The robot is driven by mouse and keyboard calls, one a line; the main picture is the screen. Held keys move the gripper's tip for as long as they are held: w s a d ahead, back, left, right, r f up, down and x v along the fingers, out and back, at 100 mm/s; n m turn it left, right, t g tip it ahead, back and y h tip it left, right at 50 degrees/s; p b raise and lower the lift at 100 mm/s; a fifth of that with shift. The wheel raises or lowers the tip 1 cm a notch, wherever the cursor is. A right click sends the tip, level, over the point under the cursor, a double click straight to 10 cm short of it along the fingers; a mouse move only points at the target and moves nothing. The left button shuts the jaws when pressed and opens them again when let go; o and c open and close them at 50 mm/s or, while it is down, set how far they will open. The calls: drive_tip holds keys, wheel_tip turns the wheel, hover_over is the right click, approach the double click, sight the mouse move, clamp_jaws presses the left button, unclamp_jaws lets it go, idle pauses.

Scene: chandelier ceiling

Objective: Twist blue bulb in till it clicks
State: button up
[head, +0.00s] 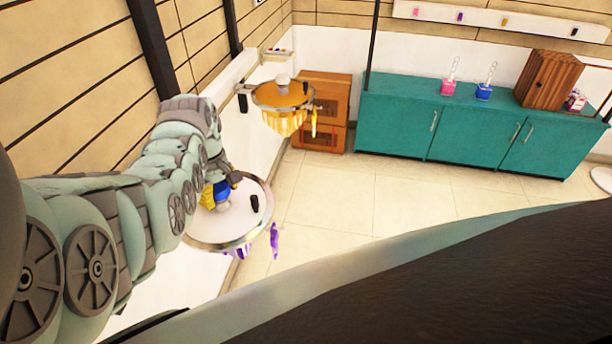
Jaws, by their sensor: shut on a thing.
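A blue bulb (222,193) shows partly at the top of the nearer chandelier, a round pale disc with a metal rim (257,228) and purple crystals hanging below. My gripper (226,186) reaches down over this disc and is shut on the blue bulb. My arm hides the left part of the disc and much of the bulb. The bulb's base and its socket cannot be made out. A black fitting (254,203) stands on the disc to the right of the bulb.
A second chandelier (283,97) with an orange top, a pale bulb and yellow crystals hangs farther back. A teal cabinet (395,118) carries pink and blue items and a wooden box (547,80). A wooden drawer unit (322,112) stands left of it. The tiled floor is clear.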

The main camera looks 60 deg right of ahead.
idle(0.3)
drive_tip(key=o, duration=1.3)
drive_tip(key=shift+c, duration=0.2)
drive_tip(key=shift+o, duration=0.4)
drive_tip(key=shift+r+p, duration=1.6)
drive_tip(key=shift+r, duration=2.2)
